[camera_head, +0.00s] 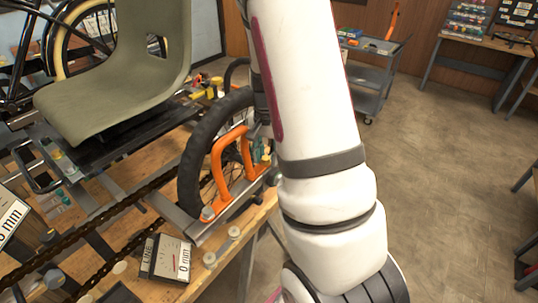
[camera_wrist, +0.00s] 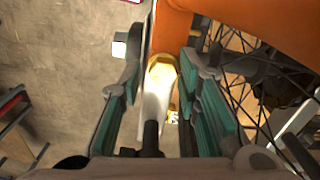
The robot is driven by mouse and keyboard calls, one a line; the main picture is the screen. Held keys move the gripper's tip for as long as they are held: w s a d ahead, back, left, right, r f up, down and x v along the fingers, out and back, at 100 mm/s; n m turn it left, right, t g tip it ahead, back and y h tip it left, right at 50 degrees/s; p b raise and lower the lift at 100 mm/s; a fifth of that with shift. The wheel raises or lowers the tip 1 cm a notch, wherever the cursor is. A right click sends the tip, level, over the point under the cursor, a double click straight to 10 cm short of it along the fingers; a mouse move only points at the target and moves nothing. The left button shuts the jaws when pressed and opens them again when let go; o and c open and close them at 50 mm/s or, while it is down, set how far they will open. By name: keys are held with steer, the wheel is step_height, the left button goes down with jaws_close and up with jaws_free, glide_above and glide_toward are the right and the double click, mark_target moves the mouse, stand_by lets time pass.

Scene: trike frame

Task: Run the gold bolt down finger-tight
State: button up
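The gold bolt (camera_wrist: 162,67) shows in the wrist view, its hexagonal head seated against the orange frame part (camera_wrist: 215,20). A pale shaft-like piece (camera_wrist: 153,108) lies just below it in the picture. My gripper (camera_wrist: 160,80) is open, with one teal-padded finger on each side of the bolt. A gap shows between each finger and the bolt head, so it holds nothing. In the head view the orange part (camera_head: 226,168) stands by the wheel. My arm covers much of that spot, and I cannot make out the bolt there.
The black-tyred wheel (camera_head: 193,165) and its spokes (camera_wrist: 262,85) are close to the gripper's right side. Open floor lies right.

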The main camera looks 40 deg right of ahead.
steer(key=shift+w+a+f, duration=0.15)
steer(key=shift+w+a, duration=0.05)
steer(key=shift+w, duration=0.2)
steer(key=shift+n, duration=0.8)
steer(key=shift+p, duration=0.3)
steer(key=shift+s+n+p, duration=0.15)
steer(key=shift+n+p, duration=0.15)
steer(key=shift+n, duration=0.6)
steer(key=shift+s+d+n+p, duration=0.15)
steer(key=shift+n+p, duration=0.2)
steer(key=shift+n, duration=0.25)
steer(key=shift+n, duration=0.4)
steer(key=shift+n+p, duration=0.35)
steer(key=shift+n, duration=0.35)
